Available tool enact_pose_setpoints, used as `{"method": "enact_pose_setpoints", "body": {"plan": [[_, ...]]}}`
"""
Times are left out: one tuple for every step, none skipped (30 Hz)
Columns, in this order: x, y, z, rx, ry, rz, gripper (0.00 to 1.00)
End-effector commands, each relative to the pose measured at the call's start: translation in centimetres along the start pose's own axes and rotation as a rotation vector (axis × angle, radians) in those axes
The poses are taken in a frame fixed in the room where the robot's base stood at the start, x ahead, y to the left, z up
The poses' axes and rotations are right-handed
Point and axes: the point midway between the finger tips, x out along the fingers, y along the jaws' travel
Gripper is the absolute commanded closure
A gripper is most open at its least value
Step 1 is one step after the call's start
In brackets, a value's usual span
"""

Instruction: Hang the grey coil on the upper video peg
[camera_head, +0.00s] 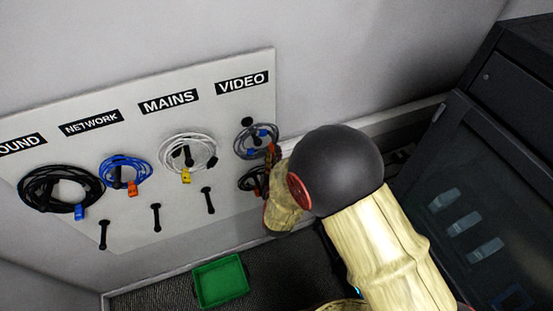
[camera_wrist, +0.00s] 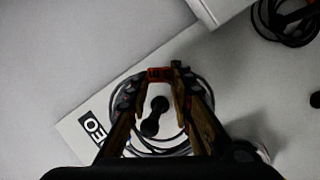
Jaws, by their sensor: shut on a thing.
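The grey coil (camera_head: 238,150) is a loose ring of cable with blue bits, in front of the board below the VIDEO label. It also shows in the wrist view (camera_wrist: 209,92), with an orange tag (camera_wrist: 155,73) at its edge. My gripper (camera_head: 275,157) is at the coil's right side, shut on the coil near that tag; its fingers also show in the wrist view (camera_wrist: 155,82). The upper video peg (camera_head: 248,121) is dark. In the wrist view the peg (camera_wrist: 152,118) shows inside the ring's outline. I cannot tell whether the coil rests on it.
A dark coil (camera_head: 246,184) hangs below, partly hidden by my gripper. Black (camera_head: 30,188), blue (camera_head: 108,165) and white (camera_head: 163,150) coils hang to the left. Lower pegs such as the mains one (camera_head: 208,200) are bare. A green tray (camera_head: 221,281) lies below; a dark cabinet (camera_head: 500,150) stands right.

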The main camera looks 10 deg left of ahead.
Motion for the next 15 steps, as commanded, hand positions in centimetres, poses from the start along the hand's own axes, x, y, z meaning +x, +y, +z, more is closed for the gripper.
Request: {"method": "enact_pose_setpoints", "body": {"plan": [[0.3, 0.0, -0.1, 0.001, 0.0, 0.001, 1.0], [0.5, 0.0, -0.2, 0.001, 0.0, 0.001, 1.0], [0.8, 0.0, -0.3, 0.001, 0.001, 0.002, 1.0], [0.9, 0.0, -0.4, 0.002, 0.001, 0.003, 1.0], [1.1, 0.0, -0.4, 0.002, 0.002, 0.003, 1.0], [1.4, 0.0, -0.5, 0.002, 0.002, 0.003, 1.0], [1.5, -0.1, -0.6, 0.002, 0.001, 0.003, 1.0], [1.7, -0.1, -0.6, 0.002, 0.001, 0.003, 1.0], [1.9, -0.2, -0.7, 0.002, 0.001, 0.002, 1.0], [2.1, -0.2, -0.7, 0.002, 0.001, 0.002, 1.0], [2.3, -0.2, -0.8, 0.002, 0.001, 0.002, 1.0], [2.6, -0.2, -0.9, 0.002, 0.001, 0.002, 1.0], [2.7, -0.2, -0.9, 0.002, 0.001, 0.002, 1.0], [2.9, -0.3, -1.0, 0.001, 0.001, 0.002, 1.0], [3.1, -0.3, -1.0, 0.001, 0.001, 0.002, 1.0]]}}
